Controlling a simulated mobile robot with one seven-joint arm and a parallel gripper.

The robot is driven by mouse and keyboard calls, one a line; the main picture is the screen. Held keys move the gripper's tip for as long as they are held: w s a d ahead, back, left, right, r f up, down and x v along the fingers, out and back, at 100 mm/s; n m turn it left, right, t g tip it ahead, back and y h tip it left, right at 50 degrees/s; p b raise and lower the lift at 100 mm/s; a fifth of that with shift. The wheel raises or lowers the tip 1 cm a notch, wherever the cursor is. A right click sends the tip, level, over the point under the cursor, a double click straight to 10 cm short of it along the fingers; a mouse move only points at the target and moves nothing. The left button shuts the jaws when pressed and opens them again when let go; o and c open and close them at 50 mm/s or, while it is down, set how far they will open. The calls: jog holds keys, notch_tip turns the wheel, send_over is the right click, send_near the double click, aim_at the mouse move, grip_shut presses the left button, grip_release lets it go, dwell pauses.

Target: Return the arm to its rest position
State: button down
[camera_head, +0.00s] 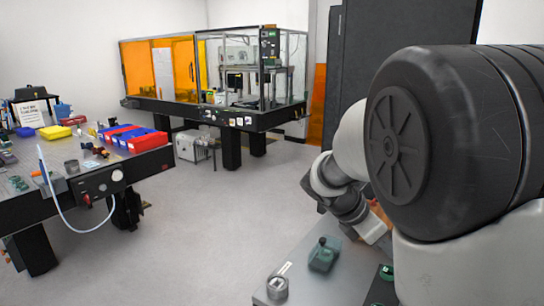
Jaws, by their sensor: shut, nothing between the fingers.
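My arm fills the right side of the view, with a large dark joint cover in the foreground. Its far links bend down to the wrist, above the near grey bench. My gripper (373,229) shows only as a small pale part at the end of the wrist, partly hidden behind my own arm. It is shut and nothing shows in it. Its fingertips are too small and covered to make out clearly.
The near grey bench (322,284) below the wrist bears a dark green device (323,255) and a metal cylinder (277,288). An optical table (82,172) with red-blue bins (128,137) stands left. An orange-panelled enclosure (158,68) stands behind. Open floor (200,235) lies between.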

jog(key=s+a+r+m+t+y, duration=0.1)
jog(key=s+a+r+m+y, duration=0.1)
jog(key=s+a+m, duration=0.2)
jog(key=s+a+r+m+t+y+p, duration=0.1)
jog(key=s+a+r+m+y, duration=0.2)
jog(key=s+m, duration=0.6)
jog(key=s+a+r+m+t+y+p, duration=0.1)
jog(key=s+a+r+m+y, duration=0.2)
jog(key=s+a+m, duration=0.2)
jog(key=s+m, duration=0.2)
jog(key=shift+s+r+m+t, duration=0.15)
jog(key=shift+r+m+t, duration=0.1)
jog(key=shift+m+t, duration=0.15)
